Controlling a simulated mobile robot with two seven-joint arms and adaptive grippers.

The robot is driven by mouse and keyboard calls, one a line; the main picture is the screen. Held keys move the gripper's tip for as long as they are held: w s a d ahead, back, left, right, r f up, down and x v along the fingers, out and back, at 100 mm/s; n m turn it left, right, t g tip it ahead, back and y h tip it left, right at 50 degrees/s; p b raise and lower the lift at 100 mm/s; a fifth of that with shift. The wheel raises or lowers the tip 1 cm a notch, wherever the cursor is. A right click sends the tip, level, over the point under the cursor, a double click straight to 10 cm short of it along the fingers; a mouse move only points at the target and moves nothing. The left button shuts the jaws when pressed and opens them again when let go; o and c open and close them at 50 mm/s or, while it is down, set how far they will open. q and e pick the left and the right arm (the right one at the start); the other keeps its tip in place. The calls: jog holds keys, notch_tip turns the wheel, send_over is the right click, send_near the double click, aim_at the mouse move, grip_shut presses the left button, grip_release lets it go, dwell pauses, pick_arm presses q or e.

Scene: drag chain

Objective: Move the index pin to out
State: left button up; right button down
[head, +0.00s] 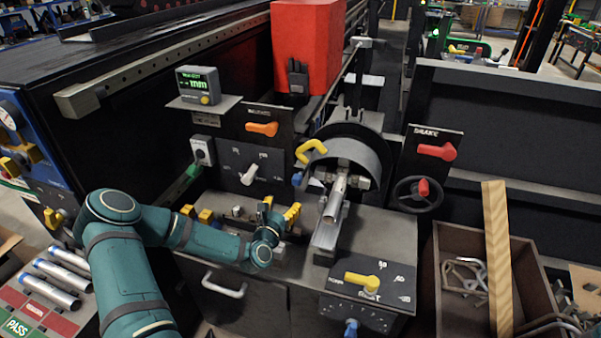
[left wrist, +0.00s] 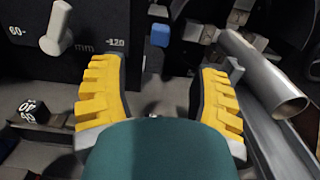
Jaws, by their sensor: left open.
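My left gripper (head: 280,209) is open over the front of the machine bench, left of a shiny tube. Its two yellow fingers (left wrist: 160,72) stand wide apart in the left wrist view, with nothing between them. A small blue knob (left wrist: 160,35) shows beyond the fingertips, apart from them. A blue knob (head: 297,179) also shows in the head view, beside the round black housing (head: 352,145), just past the gripper. No label names the index pin, so I cannot tell for certain that this knob is it. My right gripper is not in view.
A tube (head: 337,198) lies in a rail right of my gripper. A grey lever (head: 249,174) sits on the dial panel behind it. A yellow lever (head: 362,281) is on the front panel. A bin with a wooden plank (head: 497,255) stands right.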

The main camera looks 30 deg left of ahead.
aim_at(295, 181)
pick_arm(q)
jog(key=b+x, duration=0.1)
jog(key=x, duration=1.2)
jog(key=shift+d+r, duration=0.1)
jog(key=shift+c, duration=0.2)
grip_shut()
